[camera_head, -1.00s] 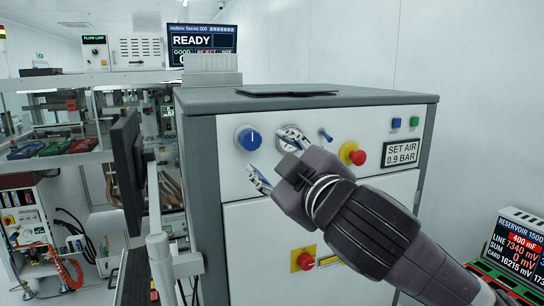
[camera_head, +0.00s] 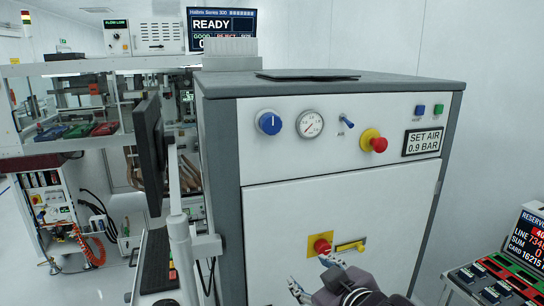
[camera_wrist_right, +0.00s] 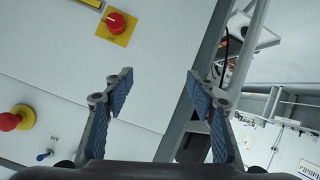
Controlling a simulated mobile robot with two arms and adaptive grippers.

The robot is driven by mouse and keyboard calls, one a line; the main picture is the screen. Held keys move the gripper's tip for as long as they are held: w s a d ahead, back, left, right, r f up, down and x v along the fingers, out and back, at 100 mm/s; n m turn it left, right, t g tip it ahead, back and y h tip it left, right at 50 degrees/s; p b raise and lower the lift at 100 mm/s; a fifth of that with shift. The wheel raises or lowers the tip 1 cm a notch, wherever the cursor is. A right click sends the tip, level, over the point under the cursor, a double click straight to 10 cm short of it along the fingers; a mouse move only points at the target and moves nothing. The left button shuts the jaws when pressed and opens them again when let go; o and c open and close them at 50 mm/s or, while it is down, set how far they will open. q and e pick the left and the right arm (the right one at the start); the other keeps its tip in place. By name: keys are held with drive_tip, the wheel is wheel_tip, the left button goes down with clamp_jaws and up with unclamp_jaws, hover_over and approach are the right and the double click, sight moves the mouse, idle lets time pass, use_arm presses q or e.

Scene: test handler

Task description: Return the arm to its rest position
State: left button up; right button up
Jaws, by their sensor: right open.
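My right gripper (camera_head: 316,276) is at the bottom of the head view, low in front of the test handler's white front panel (camera_head: 290,225). Its two fingers with blue pads are spread apart and empty in the right wrist view (camera_wrist_right: 160,90). The fingertips show just below the red knob on its yellow plate (camera_head: 321,246) in the head view; whether they touch the panel cannot be told. The blue knob (camera_head: 269,122), the round gauge (camera_head: 310,124) and the blue-tipped toggle (camera_head: 346,121) are in plain view. My left gripper is not in view.
A red emergency button (camera_head: 378,144) and a "SET AIR 0.9 BAR" sign (camera_head: 422,142) are on the panel's right. A monitor on a post (camera_head: 150,150) stands left of the cabinet. A device with a screen (camera_head: 525,240) stands at lower right.

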drive_tip(key=s+d+f+m+g+h, duration=0.1)
drive_tip(key=s+d+f+m+g, duration=0.15)
drive_tip(key=s+f, duration=0.5)
drive_tip(key=s+d+f+m+g+h, duration=0.15)
drive_tip(key=s+d+f, duration=0.3)
drive_tip(key=f, duration=0.65)
drive_tip(key=s+d+f+m+g, duration=0.1)
drive_tip(key=s+d+f+g, duration=0.15)
drive_tip(key=s+f, duration=0.4)
drive_tip(key=s+d+f+m+g, duration=0.1)
drive_tip(key=s+d+f+g, duration=0.2)
drive_tip(key=s, duration=0.7)
wheel_tip(320, 180, down, 32)
drive_tip(key=s+f+b, duration=0.1)
drive_tip(key=s+b, duration=0.1)
drive_tip(key=b, duration=0.4)
drive_tip(key=s+d+f+g+b, duration=0.1)
drive_tip(key=s+f+b, duration=0.3)
drive_tip(key=s+f, duration=1.3)
wheel_tip(320, 180, down, 4)
drive_tip(key=shift+d+r+n+g+h+b, duration=0.15)
drive_tip(key=shift+d+n+g+h+b, duration=0.25)
drive_tip(key=shift+d, duration=0.45)
drive_tip(key=shift+c, duration=0.3)
